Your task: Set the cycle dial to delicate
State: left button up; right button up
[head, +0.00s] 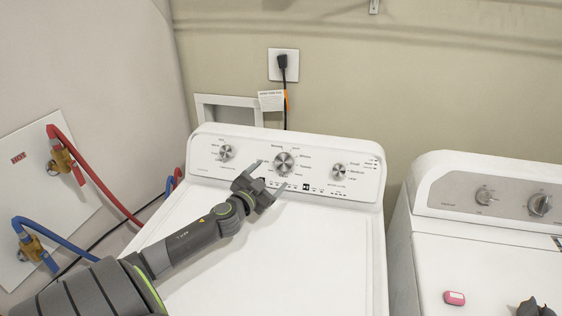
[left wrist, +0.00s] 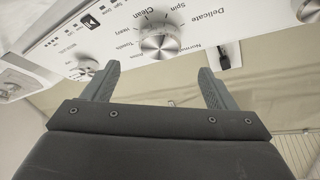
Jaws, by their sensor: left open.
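The washer's cycle dial (head: 284,163) is the silver middle knob on the white control panel (head: 209,169). In the left wrist view the dial (left wrist: 162,46) sits beyond and between the fingertips, with upside-down labels around it, including Delicate at its upper right. I cannot make out which label it points to. My left gripper (head: 270,178) is open and empty at the panel, just below and left of the dial in the head view. Its two fingers (left wrist: 160,72) look apart from the dial in the left wrist view. My right gripper is not clearly seen.
Smaller knobs flank the dial, one left (head: 227,153) and one right (head: 338,171). The washer lid (head: 290,250) is bare. A second appliance with knobs (head: 540,204) stands at right, with a pink item (head: 455,298) and an unclear dark shape (head: 535,308) at its front.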

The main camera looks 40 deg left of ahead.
aim_at(284, 162)
pick_arm(q)
jog(key=p+x, duration=0.1)
jog(key=x, duration=0.4)
jog(key=shift+w, duration=0.4)
jog(key=shift+p+x, duration=0.35)
jog(key=shift+x, duration=0.55)
jog(key=c, duration=1)
